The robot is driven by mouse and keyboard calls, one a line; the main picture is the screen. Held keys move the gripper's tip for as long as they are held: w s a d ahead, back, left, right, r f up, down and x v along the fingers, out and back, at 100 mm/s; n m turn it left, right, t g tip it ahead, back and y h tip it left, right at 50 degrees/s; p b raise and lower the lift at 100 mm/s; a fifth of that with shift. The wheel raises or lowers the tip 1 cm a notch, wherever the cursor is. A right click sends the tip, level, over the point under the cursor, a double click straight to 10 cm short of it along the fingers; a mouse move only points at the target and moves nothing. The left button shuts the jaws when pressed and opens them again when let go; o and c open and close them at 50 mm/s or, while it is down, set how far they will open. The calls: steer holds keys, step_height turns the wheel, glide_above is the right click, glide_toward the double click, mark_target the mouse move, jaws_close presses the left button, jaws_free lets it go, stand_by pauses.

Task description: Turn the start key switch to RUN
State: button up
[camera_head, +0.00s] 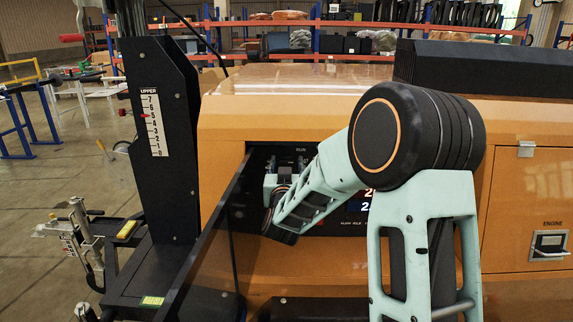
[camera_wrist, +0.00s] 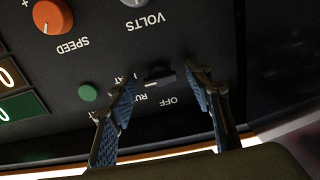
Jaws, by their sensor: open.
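The start key switch (camera_wrist: 160,75) is a small dark key on the black control panel, seen upside down in the wrist view. OFF, RUN and a partly covered HEAT label stand around it. A small pale mark shows on its lower edge; I cannot tell which label it points to. My gripper (camera_wrist: 162,82) is open, with one blue-padded finger on each side of the key and a gap visible on both sides. In the head view my gripper (camera_head: 271,180) is in the panel recess, largely hidden by my arm, and the key cannot be made out.
An orange SPEED knob (camera_wrist: 53,16), a green button (camera_wrist: 88,93) and a grey VOLTS knob (camera_wrist: 134,2) are near the key. The open dark panel door (camera_head: 205,245) stands left of my arm. A black mast column (camera_head: 157,140) is further left on the orange machine (camera_head: 270,115).

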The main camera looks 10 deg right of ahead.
steer(key=shift+c, duration=0.2)
steer(key=c, duration=1.1)
steer(key=shift+a+b, duration=0.1)
steer(key=shift+b, duration=0.2)
steer(key=n+b, duration=0.2)
steer(key=n, duration=0.1)
steer(key=shift+f, duration=0.15)
steer(key=n+b, duration=0.1)
steer(key=n, duration=0.4)
steer(key=shift+n, duration=0.4)
steer(key=o, duration=1.1)
